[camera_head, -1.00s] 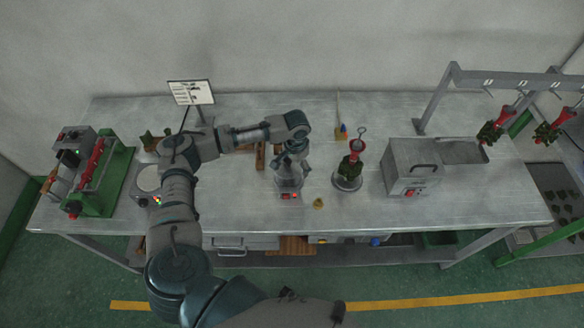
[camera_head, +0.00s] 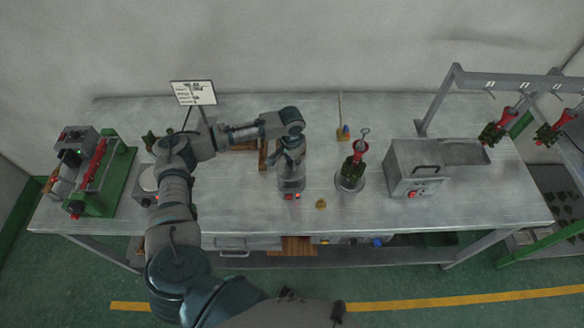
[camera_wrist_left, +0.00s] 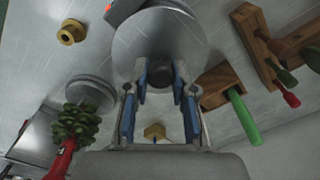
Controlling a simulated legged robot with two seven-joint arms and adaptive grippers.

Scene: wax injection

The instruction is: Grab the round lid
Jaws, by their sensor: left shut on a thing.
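The round lid (camera_wrist_left: 160,35) is a grey metal disc in the left wrist view, with a dark knob in its middle. My left gripper (camera_wrist_left: 160,88) has its two blue-padded fingers closed on either side of the knob. In the head view my left gripper (camera_head: 291,168) points down over a small metal pot (camera_head: 291,186) with red lights at its front. The gripper hides most of the lid and pot there, and I cannot tell whether the lid is raised. My right gripper is not in view.
A red and green wax tree (camera_head: 355,165) stands on a round base right of the pot. A small brass ring (camera_head: 320,204) lies in front. A grey box machine (camera_head: 405,170) stands farther right.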

